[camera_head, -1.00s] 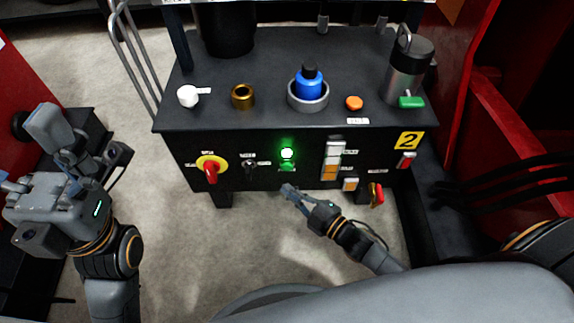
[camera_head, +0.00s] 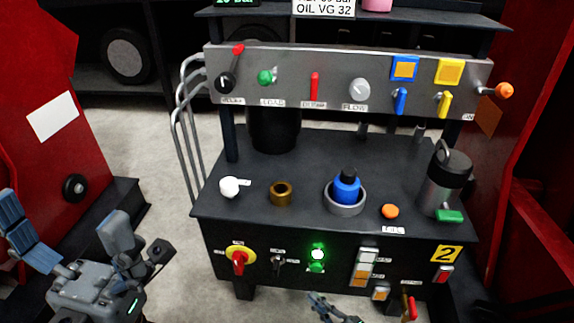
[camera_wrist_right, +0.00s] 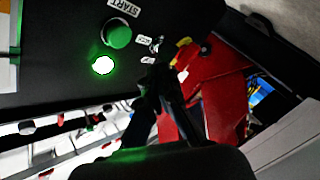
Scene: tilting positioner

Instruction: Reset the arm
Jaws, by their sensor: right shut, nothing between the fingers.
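My right gripper (camera_head: 320,299) is at the bottom edge of the head view, below the control box's front and its green button (camera_head: 316,267). Its fingers are together with nothing between them. In the right wrist view the dark fingers (camera_wrist_right: 158,88) are beside the green START button (camera_wrist_right: 117,35) and a glowing green lamp (camera_wrist_right: 103,66), apart from both as far as I can tell. My left gripper (camera_head: 72,238) is at the lower left of the head view, its fingers spread wide and empty, away from the box. Most of the right arm is out of view.
The black bench (camera_head: 320,150) bears a white knob, a brass ring, a blue bottle in a grey ring (camera_head: 345,207) and a steel flask (camera_head: 441,185). A panel (camera_head: 335,80) with levers stands above it. Red structures flank both sides. Open floor (camera_head: 165,235) lies left.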

